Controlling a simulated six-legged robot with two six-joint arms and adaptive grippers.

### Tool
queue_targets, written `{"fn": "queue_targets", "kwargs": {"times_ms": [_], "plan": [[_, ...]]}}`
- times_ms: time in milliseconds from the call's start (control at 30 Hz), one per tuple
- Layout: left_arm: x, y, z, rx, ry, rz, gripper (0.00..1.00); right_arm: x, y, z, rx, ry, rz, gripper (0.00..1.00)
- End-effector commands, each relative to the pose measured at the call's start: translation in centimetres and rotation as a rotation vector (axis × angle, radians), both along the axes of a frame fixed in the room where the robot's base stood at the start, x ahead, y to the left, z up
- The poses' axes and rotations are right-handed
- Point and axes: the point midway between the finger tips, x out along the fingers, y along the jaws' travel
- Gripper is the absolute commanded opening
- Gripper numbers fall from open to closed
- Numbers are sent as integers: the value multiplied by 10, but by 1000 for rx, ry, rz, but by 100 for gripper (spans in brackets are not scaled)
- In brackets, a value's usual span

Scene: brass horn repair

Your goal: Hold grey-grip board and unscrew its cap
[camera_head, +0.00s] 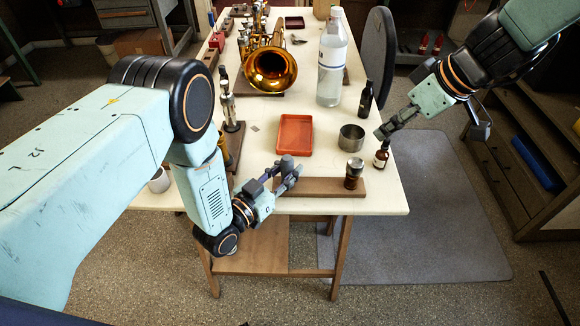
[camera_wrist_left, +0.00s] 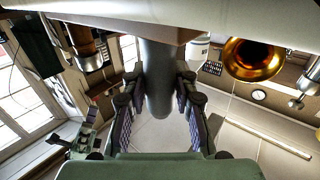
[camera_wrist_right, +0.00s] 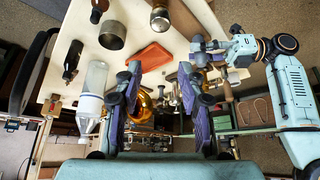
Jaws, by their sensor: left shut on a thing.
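A brown board (camera_head: 325,187) lies along the table's front edge, with an upright grey grip (camera_head: 287,163) at its left end. A dark, copper-banded cap piece (camera_head: 354,173) stands upright near its right end; it also shows in the right wrist view (camera_wrist_right: 160,17). My left gripper (camera_head: 291,178) is shut on the grey grip. In the left wrist view the grip (camera_wrist_left: 158,85) runs between both fingers. My right gripper (camera_head: 381,132) is open and empty, above the table's right edge, apart from the cap piece. In the right wrist view its fingers (camera_wrist_right: 160,95) are wide apart.
A small brown bottle (camera_head: 381,155) stands just below my right gripper. A metal cup (camera_head: 351,138), a red tray (camera_head: 295,134), a dark bottle (camera_head: 365,99) and a large clear bottle (camera_head: 331,70) stand behind the board. A brass horn (camera_head: 270,68) lies farther back.

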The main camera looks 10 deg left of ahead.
Motion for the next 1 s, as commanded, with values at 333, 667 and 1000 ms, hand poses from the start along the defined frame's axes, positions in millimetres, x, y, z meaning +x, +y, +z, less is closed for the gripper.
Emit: {"fn": "queue_targets", "kwargs": {"times_ms": [333, 667, 1000], "plan": [[0, 0, 0, -1, -1, 0, 0, 15, 24, -43, -91, 70, 90, 61], [0, 0, 0, 0, 0, 0, 0, 30, 46, -49, -112, 240, -122, 61], [0, 0, 0, 0, 0, 0, 0, 40, 55, -44, -148, 376, -454, 61]]}}
